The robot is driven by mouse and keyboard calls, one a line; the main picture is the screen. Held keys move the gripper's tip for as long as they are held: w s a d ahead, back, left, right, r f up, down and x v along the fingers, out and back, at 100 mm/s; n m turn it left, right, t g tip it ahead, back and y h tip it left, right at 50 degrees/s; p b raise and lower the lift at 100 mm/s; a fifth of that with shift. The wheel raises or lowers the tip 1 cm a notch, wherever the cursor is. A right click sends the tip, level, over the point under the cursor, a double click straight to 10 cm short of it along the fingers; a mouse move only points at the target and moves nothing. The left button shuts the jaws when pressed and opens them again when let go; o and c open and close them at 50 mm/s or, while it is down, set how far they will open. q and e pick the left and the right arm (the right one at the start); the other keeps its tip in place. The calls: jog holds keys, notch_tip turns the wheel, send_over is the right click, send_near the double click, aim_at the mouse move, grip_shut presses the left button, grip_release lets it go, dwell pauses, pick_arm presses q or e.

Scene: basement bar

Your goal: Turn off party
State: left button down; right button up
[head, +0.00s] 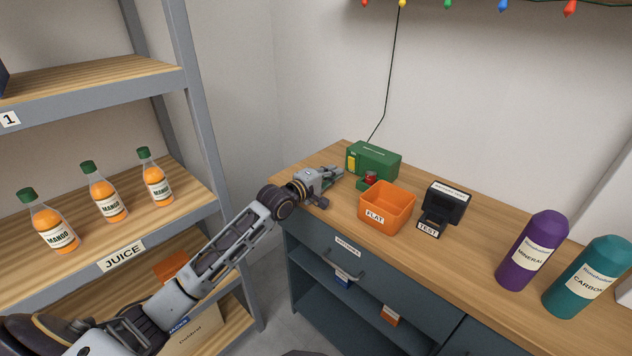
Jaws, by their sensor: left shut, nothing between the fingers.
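A string of colored party lights (447,4) hangs along the top edge, with red, yellow, green and blue bulbs. A black cord runs from it down the wall to behind a green box (374,161) on the wooden counter. The box has a yellow patch on its left side and a red part (371,177) low at its front; whether this is a switch or button is too small to tell. My left gripper (338,172) is shut and empty above the counter's left end, just left of the green box and red part. My right gripper is out of view.
An orange bin (388,208) labelled FLAT and a black TEST device (442,210) stand right of the green box. Purple (532,250) and teal (587,277) bottles are farther right on the counter (478,228). A shelf rack (193,95) with juice bottles stands left.

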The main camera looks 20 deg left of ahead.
pick_arm(q)
jog(key=shift+v, duration=3.75)
jog(key=shift+a, duration=0.1)
